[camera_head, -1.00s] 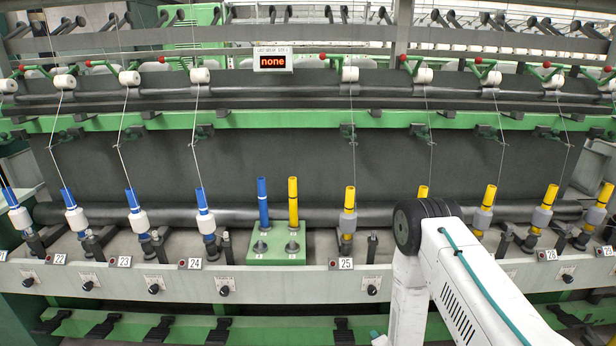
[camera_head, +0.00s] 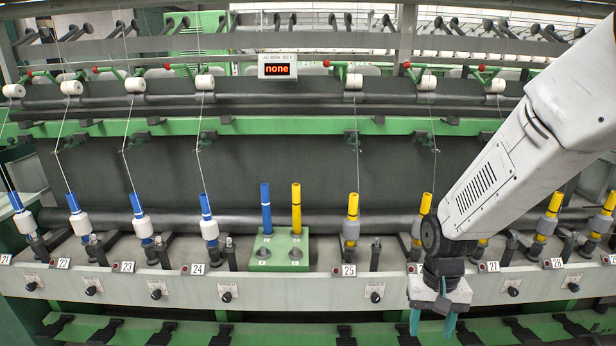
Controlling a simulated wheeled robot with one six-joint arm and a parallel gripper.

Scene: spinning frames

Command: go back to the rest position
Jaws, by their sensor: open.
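My gripper (camera_head: 432,322) hangs at the lower right, pointing down in front of the machine's front rail. Its two teal fingers are apart, with nothing seen between them. My white arm comes in from the upper right and hides part of the spindle row behind it. Nothing in view marks a rest position.
The spinning frame's front rail (camera_head: 320,293) runs across the view behind the gripper. A green block (camera_head: 278,251) holds a blue tube (camera_head: 266,209) and a yellow tube (camera_head: 296,208). Several bobbins stand on both sides. A display (camera_head: 277,68) reads "none".

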